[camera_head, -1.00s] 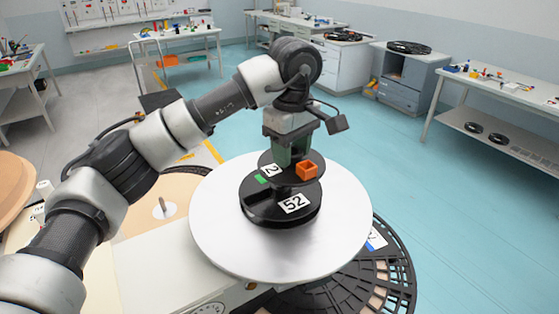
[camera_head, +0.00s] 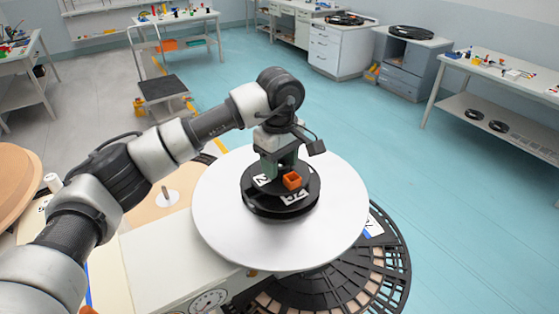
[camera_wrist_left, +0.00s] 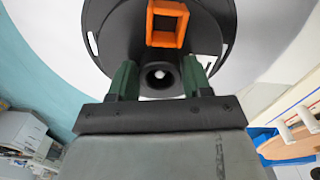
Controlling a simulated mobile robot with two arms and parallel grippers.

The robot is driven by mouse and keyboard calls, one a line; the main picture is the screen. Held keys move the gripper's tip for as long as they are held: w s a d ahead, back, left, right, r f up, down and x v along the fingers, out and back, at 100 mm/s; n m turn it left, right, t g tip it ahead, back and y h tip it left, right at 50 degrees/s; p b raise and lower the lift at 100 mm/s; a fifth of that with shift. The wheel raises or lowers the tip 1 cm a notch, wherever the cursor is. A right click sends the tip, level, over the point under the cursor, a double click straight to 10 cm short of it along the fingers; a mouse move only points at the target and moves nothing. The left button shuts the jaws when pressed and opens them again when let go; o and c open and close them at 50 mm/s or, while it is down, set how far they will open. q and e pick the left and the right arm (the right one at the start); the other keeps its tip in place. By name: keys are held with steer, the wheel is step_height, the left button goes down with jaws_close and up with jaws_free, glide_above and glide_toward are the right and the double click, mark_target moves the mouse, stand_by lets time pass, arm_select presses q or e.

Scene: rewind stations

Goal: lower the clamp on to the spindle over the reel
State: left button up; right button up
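The clamp (camera_head: 307,183) is a dark disc with a white number label and an orange square piece (camera_head: 292,180). My left gripper (camera_head: 279,168) points down and is shut on the clamp's central hub (camera_wrist_left: 161,78), its green fingers on either side. A small bright spot, perhaps the spindle tip, shows in the hub's hole in the left wrist view. The black reel (camera_head: 263,207) lies on a round pale plate (camera_head: 220,220). The clamp is over the reel, close to its top; I cannot tell whether they touch. The spindle is otherwise hidden. My right gripper is out of view.
A pale machine housing with a gauge (camera_head: 209,300) is at the front. A large black slotted ring (camera_head: 390,262) lies below the plate at right. The blue floor at right is clear.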

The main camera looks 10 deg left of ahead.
arm_select(q)
steer(key=o, duration=0.3)
steer(key=shift+r, duration=0.15)
steer(key=shift+r, duration=0.2)
step_height(320, 180, up, 12)
steer(key=b, duration=0.3)
steer(key=shift+f, duration=0.2)
steer(key=shift+f, duration=0.1)
